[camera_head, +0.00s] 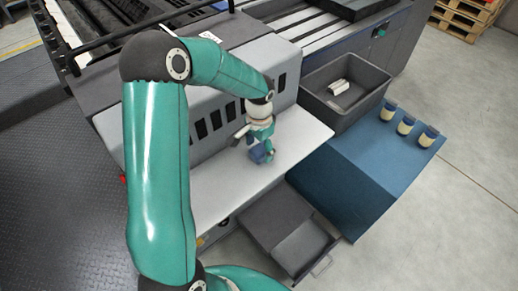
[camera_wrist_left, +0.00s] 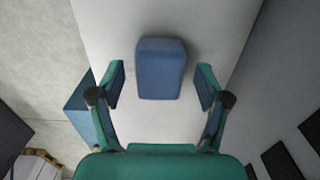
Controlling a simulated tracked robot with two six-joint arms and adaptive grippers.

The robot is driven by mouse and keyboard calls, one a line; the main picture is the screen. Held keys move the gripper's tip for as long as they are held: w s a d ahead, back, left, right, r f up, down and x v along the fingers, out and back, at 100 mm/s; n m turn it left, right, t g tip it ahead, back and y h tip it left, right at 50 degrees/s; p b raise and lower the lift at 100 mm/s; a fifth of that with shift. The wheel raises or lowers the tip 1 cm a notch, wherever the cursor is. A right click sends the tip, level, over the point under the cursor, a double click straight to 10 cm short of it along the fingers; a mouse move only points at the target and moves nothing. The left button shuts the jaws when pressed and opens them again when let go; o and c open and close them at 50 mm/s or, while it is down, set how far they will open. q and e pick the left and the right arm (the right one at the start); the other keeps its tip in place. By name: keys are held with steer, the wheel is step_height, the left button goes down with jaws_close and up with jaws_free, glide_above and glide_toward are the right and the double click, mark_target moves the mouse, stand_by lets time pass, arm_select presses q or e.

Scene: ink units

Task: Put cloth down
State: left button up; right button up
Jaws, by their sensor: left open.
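A blue folded cloth (camera_wrist_left: 160,68) lies on the pale shelf (camera_wrist_left: 110,25) of the machine. In the head view the cloth (camera_head: 260,154) shows small, partly covered by my left gripper (camera_head: 256,141). In the left wrist view my left gripper (camera_wrist_left: 161,84) is open, with one finger on each side of the cloth's lower part. Gaps show between the cloth and both fingers. How far the fingertips are above the shelf is hard to tell. My right gripper is not in view.
A grey bin (camera_head: 375,95) with white pieces stands right of the shelf. A blue-covered table (camera_head: 355,168) holds three capped jars (camera_head: 405,125) at its far right. An open grey drawer (camera_head: 268,222) sits below the shelf. The slotted machine wall (camera_head: 190,95) rises behind; the shelf's left part is clear.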

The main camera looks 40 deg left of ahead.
mark_target(259, 150)
arm_select(q)
step_height(259, 150, up, 11)
stand_by(0.3)
stand_by(0.4)
